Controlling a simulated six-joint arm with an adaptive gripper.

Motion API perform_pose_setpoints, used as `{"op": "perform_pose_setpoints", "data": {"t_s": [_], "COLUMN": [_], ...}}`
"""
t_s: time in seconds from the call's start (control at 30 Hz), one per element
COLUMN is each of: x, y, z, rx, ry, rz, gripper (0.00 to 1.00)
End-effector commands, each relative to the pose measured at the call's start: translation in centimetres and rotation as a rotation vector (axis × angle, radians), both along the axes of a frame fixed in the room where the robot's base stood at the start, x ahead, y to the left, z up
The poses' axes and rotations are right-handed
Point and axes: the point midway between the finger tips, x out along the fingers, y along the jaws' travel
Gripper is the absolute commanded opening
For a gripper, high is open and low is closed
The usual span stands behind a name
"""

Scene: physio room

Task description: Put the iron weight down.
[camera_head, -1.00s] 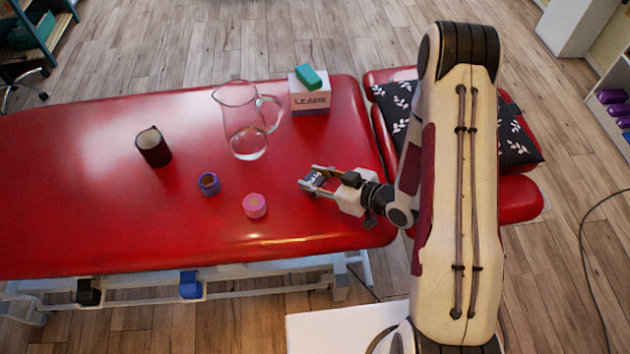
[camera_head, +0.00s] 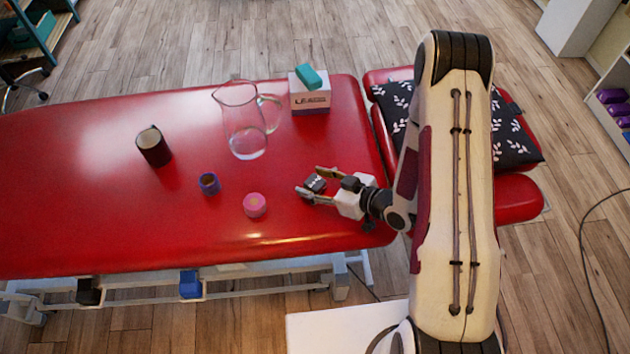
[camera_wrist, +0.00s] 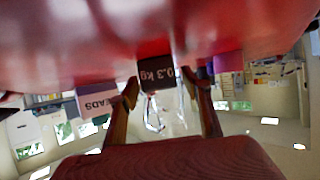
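The iron weight (camera_head: 316,183) is a small dark block with pale lettering. It rests on the red treatment table (camera_head: 110,225) near its right end. My gripper (camera_head: 311,181) is low over the table with its fingers spread on either side of the weight. In the wrist view the weight (camera_wrist: 158,77) shows "0.3 kg" upside down between the open fingers (camera_wrist: 165,88). A clear gap shows between it and the right finger; the left finger is close to it, and I cannot tell whether they touch.
A pink roll (camera_head: 255,205) and a blue roll (camera_head: 209,184) lie left of my gripper. A dark cup (camera_head: 154,148) stands farther left. A glass pitcher (camera_head: 243,125) and a white box (camera_head: 310,99) with a teal block (camera_head: 311,77) on it stand behind. A patterned pillow (camera_head: 512,138) lies at right.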

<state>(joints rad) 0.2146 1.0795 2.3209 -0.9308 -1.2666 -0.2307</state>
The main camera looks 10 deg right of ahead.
Motion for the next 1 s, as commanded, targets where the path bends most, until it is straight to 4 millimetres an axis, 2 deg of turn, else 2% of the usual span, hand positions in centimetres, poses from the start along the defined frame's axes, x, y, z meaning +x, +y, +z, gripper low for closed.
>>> {"op": "perform_pose_setpoints", "data": {"t_s": [0.4, 1.0], "x": [0.0, -3.5], "y": [-0.1, -3.8], "z": [0.4, 2.7], "rx": [0.0, 0.0], "ry": [0.0, 0.001], "rz": [0.0, -0.004], "gripper": [0.48, 0.48]}}
